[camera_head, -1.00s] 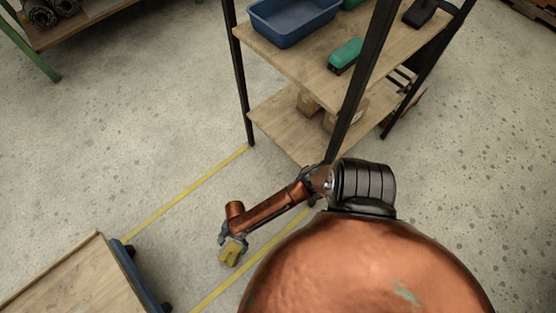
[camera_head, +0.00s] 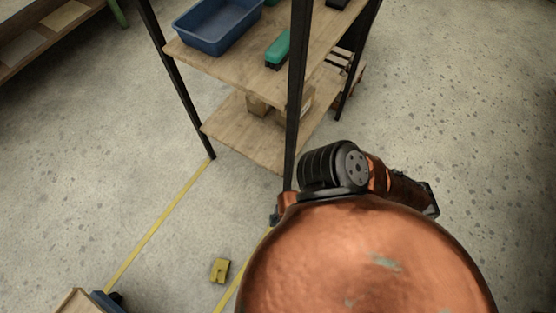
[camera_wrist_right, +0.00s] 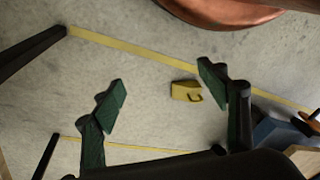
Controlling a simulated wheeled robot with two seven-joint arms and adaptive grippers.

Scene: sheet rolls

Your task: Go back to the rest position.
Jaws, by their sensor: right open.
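My right gripper (camera_wrist_right: 160,79) is in the right wrist view, its two dark green fingers wide apart with nothing between them. My left gripper is in neither view.
A black-legged shelf rack (camera_head: 240,135) stands ahead, holding a blue bin (camera_head: 215,28) and a teal tool (camera_head: 279,48). A cart with a wooden top (camera_head: 72,303) is at the lower left. A wooden shelf (camera_head: 45,40) is at the upper left. The floor right of the rack is clear.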

